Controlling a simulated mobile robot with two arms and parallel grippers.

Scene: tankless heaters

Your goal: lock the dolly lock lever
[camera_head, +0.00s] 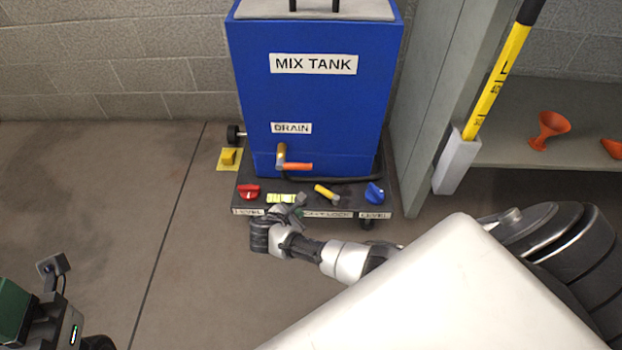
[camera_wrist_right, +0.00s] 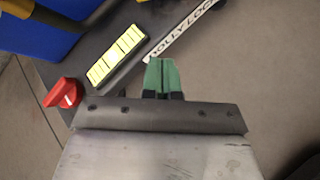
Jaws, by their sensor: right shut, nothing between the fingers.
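The dolly lock lever (camera_head: 327,193) is a short yellow handle on the dark dolly deck (camera_head: 300,190). It lies slanted, its right end nearer me, above the DOLLY LOCK label (camera_head: 340,214). My right gripper (camera_head: 298,203) is at the deck's front edge, left of and nearer me than the lever, apart from it. In the right wrist view its green fingertips (camera_wrist_right: 162,75) are together and empty, beside the label (camera_wrist_right: 185,28); the lever is not clearly visible there. Part of my left arm and gripper (camera_head: 45,305) shows at the lower left; its fingers are unclear.
The blue mix tank (camera_head: 310,100) stands on the dolly, with an orange-handled drain valve (camera_head: 295,166). Red (camera_head: 248,192) and blue (camera_head: 374,193) level knobs and a level vial (camera_head: 281,198) share the deck. A yellow chock (camera_head: 229,158) is left. A grey shelf unit (camera_head: 425,100) stands right.

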